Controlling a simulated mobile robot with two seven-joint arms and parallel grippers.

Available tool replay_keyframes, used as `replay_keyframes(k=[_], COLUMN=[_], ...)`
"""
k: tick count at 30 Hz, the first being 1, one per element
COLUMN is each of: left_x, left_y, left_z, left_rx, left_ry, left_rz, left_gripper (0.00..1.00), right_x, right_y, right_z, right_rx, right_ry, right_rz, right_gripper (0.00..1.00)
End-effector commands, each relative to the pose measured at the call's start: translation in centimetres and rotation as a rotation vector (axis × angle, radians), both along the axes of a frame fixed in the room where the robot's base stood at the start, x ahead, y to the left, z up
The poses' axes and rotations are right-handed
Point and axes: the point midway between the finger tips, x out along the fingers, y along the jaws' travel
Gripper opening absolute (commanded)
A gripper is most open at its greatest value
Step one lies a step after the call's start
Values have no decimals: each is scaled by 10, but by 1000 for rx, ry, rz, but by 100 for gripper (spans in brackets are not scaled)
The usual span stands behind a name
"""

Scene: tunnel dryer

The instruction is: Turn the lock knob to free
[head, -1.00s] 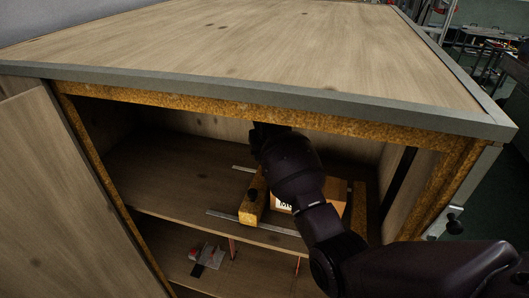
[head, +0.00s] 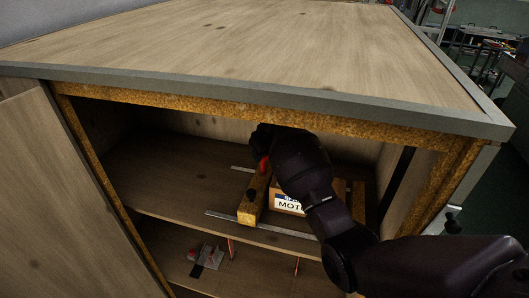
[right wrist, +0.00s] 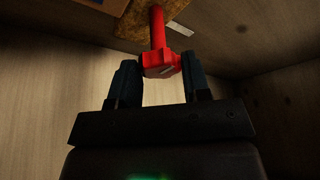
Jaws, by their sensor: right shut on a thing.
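The lock knob (right wrist: 160,66) appears to be the red knob with a red stem, seen in the right wrist view. A bit of red (head: 263,163) also shows in the head view, at the far end of a rusty yellow bar (head: 250,212) on the upper shelf. My right gripper (right wrist: 158,72) is shut on the red knob, one dark finger on each side. In the head view the right gripper (head: 262,142) is deep inside the cabinet, and my arm partly hides it. My left gripper is not in view.
A box with a white label (head: 288,204) stands right of the bar, partly behind my arm. Metal rails (head: 285,231) cross the shelf. The lower shelf holds a grey and red item (head: 207,256). The cabinet top edge (head: 270,107) lies close above my arm.

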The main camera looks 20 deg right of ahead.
Motion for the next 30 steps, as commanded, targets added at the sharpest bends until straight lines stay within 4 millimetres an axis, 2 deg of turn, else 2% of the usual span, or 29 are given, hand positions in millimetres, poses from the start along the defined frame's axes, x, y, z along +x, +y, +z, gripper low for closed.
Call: replay_keyframes(k=[3, 4, 8, 9, 20, 23, 30], left_x=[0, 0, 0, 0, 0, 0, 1], left_y=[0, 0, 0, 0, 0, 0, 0], left_z=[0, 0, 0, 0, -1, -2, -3], left_rx=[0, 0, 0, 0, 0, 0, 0], left_ry=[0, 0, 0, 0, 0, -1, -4], left_rz=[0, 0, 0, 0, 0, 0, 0], left_gripper=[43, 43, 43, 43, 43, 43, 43], right_x=[0, 0, 0, 0, -2, -6, -23], right_y=[0, 0, 0, 0, -1, -2, -5], right_z=[0, 0, 0, 0, 6, 17, 57], right_rx=[0, 0, 0, 0, 0, 0, 0], right_ry=[0, 0, 0, 0, -1, -3, -3], right_rz=[1, 1, 0, 0, -1, -1, 0], right_gripper=[20, 47, 67, 69, 69, 69, 69])
